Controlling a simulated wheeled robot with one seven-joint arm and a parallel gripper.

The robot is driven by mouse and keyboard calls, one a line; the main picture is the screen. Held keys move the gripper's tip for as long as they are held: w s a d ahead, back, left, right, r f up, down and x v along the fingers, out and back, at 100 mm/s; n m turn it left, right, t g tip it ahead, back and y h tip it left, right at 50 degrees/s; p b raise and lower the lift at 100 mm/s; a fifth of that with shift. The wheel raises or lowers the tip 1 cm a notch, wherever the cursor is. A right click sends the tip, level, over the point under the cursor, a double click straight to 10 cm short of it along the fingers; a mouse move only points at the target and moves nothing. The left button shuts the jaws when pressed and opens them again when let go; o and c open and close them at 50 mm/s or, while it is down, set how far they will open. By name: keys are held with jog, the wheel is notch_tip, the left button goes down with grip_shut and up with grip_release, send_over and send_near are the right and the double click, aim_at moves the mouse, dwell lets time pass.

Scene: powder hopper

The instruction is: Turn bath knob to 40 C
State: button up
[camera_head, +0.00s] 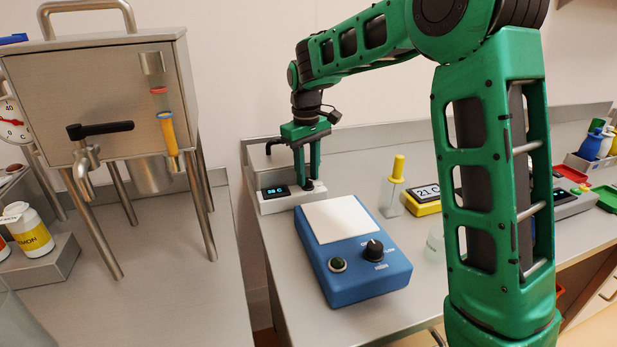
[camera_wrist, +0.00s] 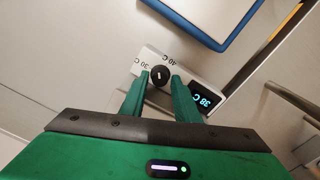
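The bath unit is a small white box (camera_head: 279,204) at the back left of the right-hand bench. Its dark display (camera_wrist: 207,101) reads 38 C. Its small black round knob (camera_wrist: 160,75) has a white pointer line and sits between printed 30 C and 40 C marks. My gripper (camera_head: 308,183) points straight down over the box with its two green fingers apart. In the wrist view, the fingertips (camera_wrist: 160,79) stand one on each side of the knob, with a slight gap showing at the right. In the head view the fingers partly hide the knob.
A blue device with a white plate (camera_head: 338,220) and its own black knob stands just in front of the box. A steel hopper (camera_head: 100,95) on legs stands left.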

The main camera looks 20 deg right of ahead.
jog(key=shift+f, duration=0.6)
